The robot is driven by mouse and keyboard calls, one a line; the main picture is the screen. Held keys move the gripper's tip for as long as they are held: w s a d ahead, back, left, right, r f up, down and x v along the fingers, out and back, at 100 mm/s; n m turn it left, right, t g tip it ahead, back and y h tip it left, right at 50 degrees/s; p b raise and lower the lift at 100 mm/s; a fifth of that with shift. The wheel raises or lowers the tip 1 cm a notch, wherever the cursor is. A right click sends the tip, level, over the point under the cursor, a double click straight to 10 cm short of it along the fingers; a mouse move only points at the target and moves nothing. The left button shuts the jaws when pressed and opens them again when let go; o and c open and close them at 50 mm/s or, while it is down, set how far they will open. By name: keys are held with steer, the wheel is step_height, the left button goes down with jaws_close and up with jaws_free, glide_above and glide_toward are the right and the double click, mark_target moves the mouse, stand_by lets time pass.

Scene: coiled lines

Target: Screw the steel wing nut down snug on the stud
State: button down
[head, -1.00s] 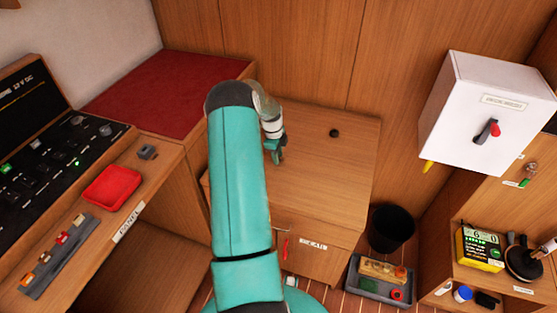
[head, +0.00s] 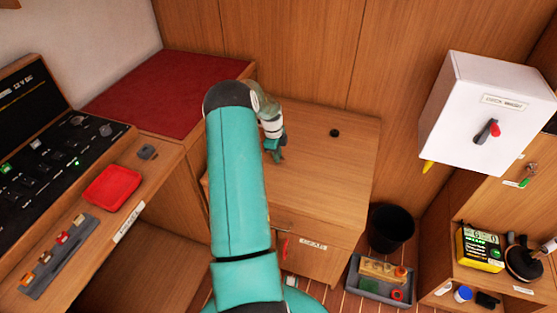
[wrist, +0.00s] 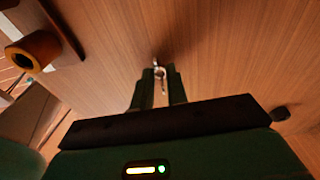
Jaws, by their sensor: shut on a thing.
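My gripper (wrist: 160,90) is shut on a small silvery piece, the steel wing nut (wrist: 158,68), which shows at the fingertips in the wrist view. The fingers stand close on either side of it, low over the wood surface. The stud cannot be made out apart from the nut. In the head view my gripper (head: 276,152) is over the left part of the wooden locker top (head: 320,190), and the nut is too small to see there.
A small dark knob (head: 334,133) stands on the locker top, right of my gripper. A white box (head: 475,110) with a red-tipped switch hangs at right. A black bin (head: 391,228) and grey tray (head: 370,290) are on the floor. A red tray (head: 112,188) lies at left.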

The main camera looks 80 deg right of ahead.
steer(key=shift+r, duration=0.25)
steer(key=shift+r, duration=0.95)
